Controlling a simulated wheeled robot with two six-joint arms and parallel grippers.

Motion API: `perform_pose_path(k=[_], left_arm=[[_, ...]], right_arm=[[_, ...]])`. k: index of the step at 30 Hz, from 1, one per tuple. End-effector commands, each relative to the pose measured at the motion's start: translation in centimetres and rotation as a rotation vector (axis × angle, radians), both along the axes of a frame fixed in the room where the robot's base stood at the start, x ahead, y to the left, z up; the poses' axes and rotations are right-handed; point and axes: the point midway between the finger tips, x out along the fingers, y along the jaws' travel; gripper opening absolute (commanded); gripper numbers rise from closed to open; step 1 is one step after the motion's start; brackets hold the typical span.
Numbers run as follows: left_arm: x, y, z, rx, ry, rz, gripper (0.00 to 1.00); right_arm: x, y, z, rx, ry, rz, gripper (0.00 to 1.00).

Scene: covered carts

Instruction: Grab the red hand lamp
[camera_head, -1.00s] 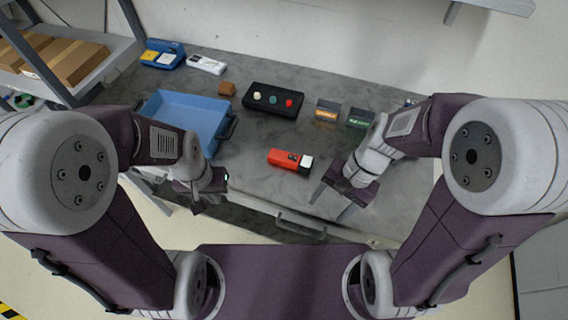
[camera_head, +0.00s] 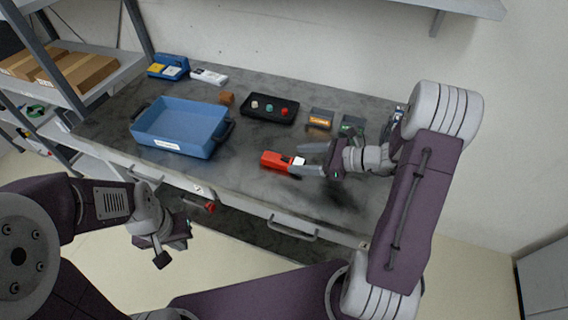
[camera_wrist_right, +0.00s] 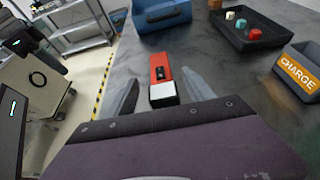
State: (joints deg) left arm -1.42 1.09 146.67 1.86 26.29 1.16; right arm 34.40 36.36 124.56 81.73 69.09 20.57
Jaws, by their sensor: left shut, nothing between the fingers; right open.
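The red hand lamp (camera_head: 276,160) lies on the grey workbench, its white end toward my right gripper. My right gripper (camera_head: 308,160) is open, with its fingers at the lamp's white end. In the right wrist view the lamp (camera_wrist_right: 158,70) shows between the two spread fingers of the right gripper (camera_wrist_right: 160,92), with its white end nearest the wrist. I cannot tell whether the fingers touch it. My left gripper (camera_head: 162,258) is shut and empty, low in front of the bench, away from the lamp.
A blue tray (camera_head: 150,139) stands left of the lamp. Behind it are a brown block (camera_head: 226,98) and a black tray (camera_head: 252,113) with coloured knobs. A box with an orange label (camera_head: 320,119) and a green-labelled box (camera_head: 351,124) stand behind the right gripper. Drawer handles (camera_head: 292,230) line the front.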

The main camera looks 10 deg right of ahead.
Motion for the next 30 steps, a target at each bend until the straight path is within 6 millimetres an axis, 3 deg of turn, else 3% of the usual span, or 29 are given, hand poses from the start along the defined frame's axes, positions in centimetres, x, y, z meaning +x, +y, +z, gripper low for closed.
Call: perform_pose_path(k=[5,13,21,23,28,30], left_arm=[[0.0,0.0,0.0,0.0,0.0,0.0,0.0],[0.0,0.0,-0.1,0.0,0.0,0.0,0.0],[0.0,0.0,-0.1,0.0,0.0,0.0,0.0],[0.0,0.0,-0.1,0.0,0.0,0.0,0.0],[0.0,0.0,-0.1,0.0,0.0,0.0,0.0],[0.0,0.0,-0.1,0.0,0.0,0.0,0.0]], right_arm=[[0.4,0.6,-0.3,-0.001,0.0,0.001,0.62],[2.5,4.1,-2.1,-0.002,0.001,0.004,0.62],[2.8,4.5,-2.3,-0.002,0.0,0.0,0.62],[2.8,4.5,-2.3,-0.003,0.0,0.001,0.48],[2.8,4.5,-2.3,-0.003,0.0,0.001,0.01],[2.8,4.5,-2.3,-0.002,-0.001,0.001,0.0]])
